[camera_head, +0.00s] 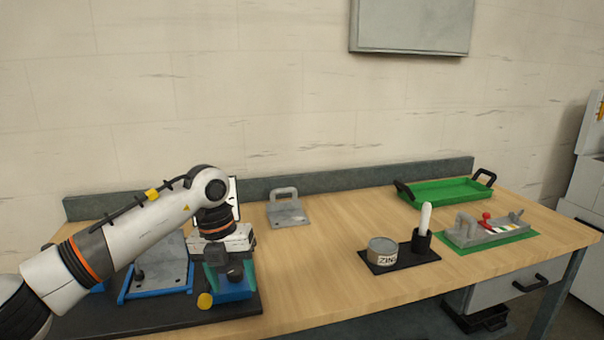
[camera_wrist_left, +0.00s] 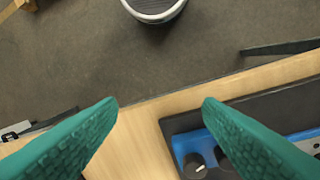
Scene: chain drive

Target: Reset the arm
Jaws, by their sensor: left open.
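My left arm comes in from the left in the head view, with its gripper (camera_head: 231,280) pointing down over the right part of the black mat (camera_head: 180,318). The teal fingers are spread wide with nothing between them, as the left wrist view (camera_wrist_left: 160,101) also shows. Below and behind the gripper is a blue fixture (camera_head: 233,294), partly hidden by the fingers. It shows in the left wrist view beside the right finger, with dark round parts (camera_wrist_left: 195,166) on it. My right gripper is not in view.
A blue-framed grey plate (camera_head: 160,278) stands on the mat. A grey handled bracket (camera_head: 288,210) sits behind. To the right are a tin (camera_head: 382,252) and brush cup (camera_head: 422,240) on a black tray, a green tray (camera_head: 445,192), and a grey handled holder (camera_head: 485,231). The table's middle is clear.

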